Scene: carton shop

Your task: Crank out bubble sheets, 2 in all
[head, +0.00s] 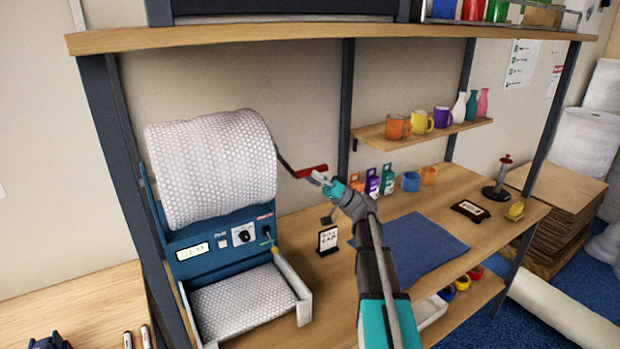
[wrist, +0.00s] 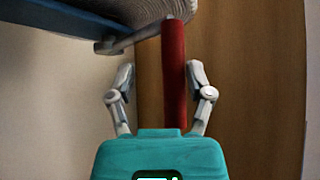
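The bubble-wrap machine (head: 222,243) is blue and stands at the left of the bench, with a big roll of bubble wrap (head: 212,170) on top. Bubble wrap (head: 243,302) lies in its front tray (head: 304,305). A dark crank arm at the roll's right ends in a red handle (head: 310,171). My gripper (head: 325,180) is at that handle. In the wrist view the red handle (wrist: 174,75) stands between the two spread fingers (wrist: 160,80), nearer the right one, with a clear gap on the left. The small display's text is not readable.
A blue mat (head: 412,247) lies on the bench. Small boxes (head: 372,183) and cups stand at the back. Mugs and bottles are on a small shelf (head: 425,132). A hand stamp (head: 498,180) stands at the right.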

